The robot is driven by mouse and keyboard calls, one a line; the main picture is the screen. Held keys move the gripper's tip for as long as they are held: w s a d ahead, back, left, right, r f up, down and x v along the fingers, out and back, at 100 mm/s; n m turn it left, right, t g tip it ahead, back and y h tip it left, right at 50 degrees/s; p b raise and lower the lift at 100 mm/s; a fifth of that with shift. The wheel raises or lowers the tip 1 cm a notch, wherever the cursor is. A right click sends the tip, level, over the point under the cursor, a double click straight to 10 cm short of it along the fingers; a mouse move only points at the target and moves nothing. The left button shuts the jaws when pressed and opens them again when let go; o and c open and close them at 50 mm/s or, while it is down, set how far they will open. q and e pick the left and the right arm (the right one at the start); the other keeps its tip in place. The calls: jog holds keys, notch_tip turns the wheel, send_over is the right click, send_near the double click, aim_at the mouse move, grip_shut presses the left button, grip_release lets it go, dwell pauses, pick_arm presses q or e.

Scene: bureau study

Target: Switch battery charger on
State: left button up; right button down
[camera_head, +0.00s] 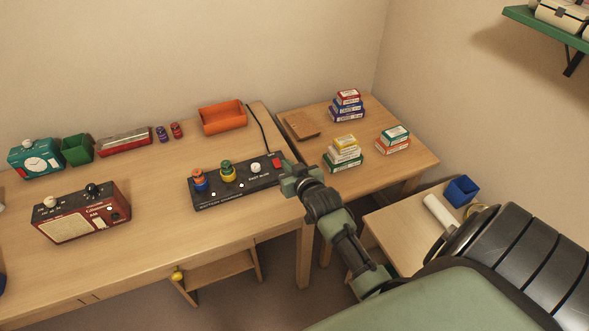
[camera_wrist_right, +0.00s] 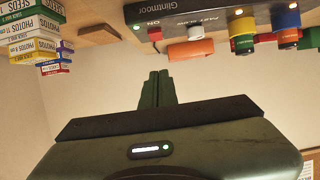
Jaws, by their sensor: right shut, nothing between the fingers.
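The battery charger (camera_head: 235,186) is a long black box on the desk, with a red switch (camera_head: 277,160) at its right end, a white knob (camera_head: 255,168) and colored batteries standing in it. My right gripper (camera_head: 287,172) is at the charger's right end, close to the switch; I cannot tell whether it touches. In the right wrist view, which appears upside down, the charger (camera_wrist_right: 185,12) is at the top, with the red switch (camera_wrist_right: 155,33) beside the word ON and a small lit green light. The right fingers (camera_wrist_right: 157,90) are together and empty. My left gripper is out of view.
A red radio (camera_head: 82,212) stands on the desk at left. A teal clock, a green bin and an orange tray (camera_head: 222,117) line the back. A side table with stacked boxes (camera_head: 345,152) adjoins on the right. A black cable runs behind the charger.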

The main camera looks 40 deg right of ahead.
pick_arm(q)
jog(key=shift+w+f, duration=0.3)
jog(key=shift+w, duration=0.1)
pick_arm(e)
jog(key=s, duration=0.2)
jog(key=s+a, duration=0.1)
jog(key=s, duration=0.1)
jog(key=shift+s+r, duration=0.15)
jog(key=shift+r, duration=0.05)
